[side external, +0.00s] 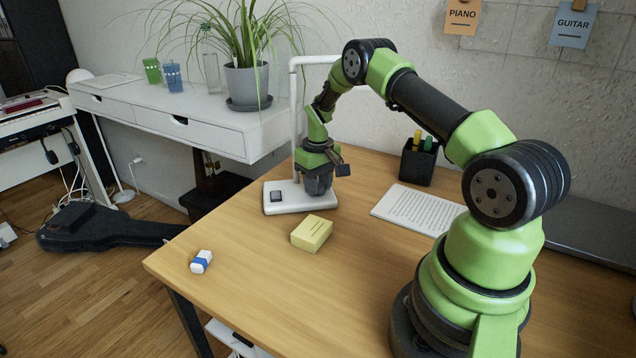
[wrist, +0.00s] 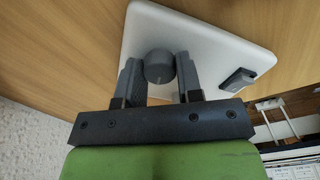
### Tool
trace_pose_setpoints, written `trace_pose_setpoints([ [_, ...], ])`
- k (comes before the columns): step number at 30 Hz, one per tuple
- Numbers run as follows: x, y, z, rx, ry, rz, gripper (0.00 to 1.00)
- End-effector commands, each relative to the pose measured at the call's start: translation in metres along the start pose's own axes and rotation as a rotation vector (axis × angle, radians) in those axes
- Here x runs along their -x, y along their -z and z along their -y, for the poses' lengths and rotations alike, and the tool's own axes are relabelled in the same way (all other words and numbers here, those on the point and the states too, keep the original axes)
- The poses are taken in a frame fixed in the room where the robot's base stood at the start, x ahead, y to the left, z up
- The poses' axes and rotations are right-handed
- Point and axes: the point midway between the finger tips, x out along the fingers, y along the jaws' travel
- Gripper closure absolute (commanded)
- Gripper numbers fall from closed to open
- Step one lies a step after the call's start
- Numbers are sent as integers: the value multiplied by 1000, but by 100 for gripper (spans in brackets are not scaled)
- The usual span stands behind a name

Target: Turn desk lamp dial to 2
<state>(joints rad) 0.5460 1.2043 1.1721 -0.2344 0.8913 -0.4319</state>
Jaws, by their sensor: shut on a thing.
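The desk lamp's white base (side external: 290,202) stands on the wooden desk, with its white frame (side external: 293,110) rising behind my arm. The base also shows in the wrist view (wrist: 195,35). A round grey dial (wrist: 159,68) sits on the base between my two fingers. My gripper (wrist: 160,75) points down and is shut on the dial. In the side view my gripper (side external: 318,188) is over the right part of the base and hides the dial. A black switch (side external: 276,196) lies on the base's left part. No dial number is readable.
A yellow block (side external: 311,233) lies just in front of the base, and a blue-and-white eraser (side external: 201,262) lies near the desk's left edge. A printed sheet (side external: 418,209) and a black pen holder (side external: 419,161) are to the right. The desk's front middle is clear.

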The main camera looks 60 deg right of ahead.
Motion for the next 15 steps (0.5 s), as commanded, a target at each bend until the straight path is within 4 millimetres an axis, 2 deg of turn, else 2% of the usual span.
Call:
trace_pose_setpoints([
  [6, 0, 0, 0, -108, 0, 2, 90],
  [15, 0, 0, 0, -167, 0, 2, 90],
])
